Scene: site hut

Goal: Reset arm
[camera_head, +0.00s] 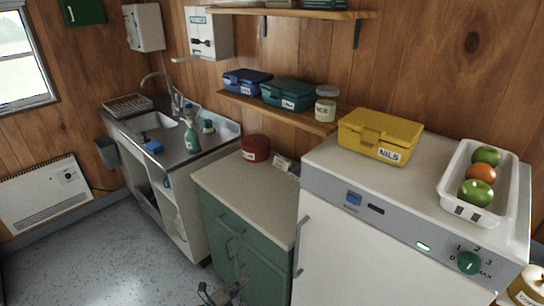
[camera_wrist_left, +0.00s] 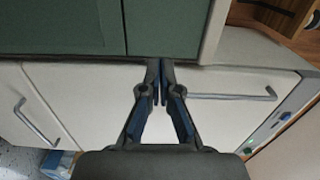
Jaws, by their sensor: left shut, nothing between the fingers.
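My left gripper (camera_head: 222,294) is low at the bottom edge of the head view, in front of the green cabinet (camera_head: 243,240). In the left wrist view its two fingertips (camera_wrist_left: 160,68) meet, and nothing is between them. The fingers point toward the green panel and pale surfaces with bar handles. I cannot tell whether the tips touch anything. Most of my left arm is outside the head view. My right gripper shows in neither view.
A white fridge (camera_head: 360,250) carries a yellow box (camera_head: 380,130) and a white tray (camera_head: 450,180) of fruit. Left of the cabinet is a sink unit (camera_head: 215,150) with bottles. A shelf (camera_head: 290,118) holds a blue box, a teal box and a jar. Floor (camera_head: 120,255) is clear at left.

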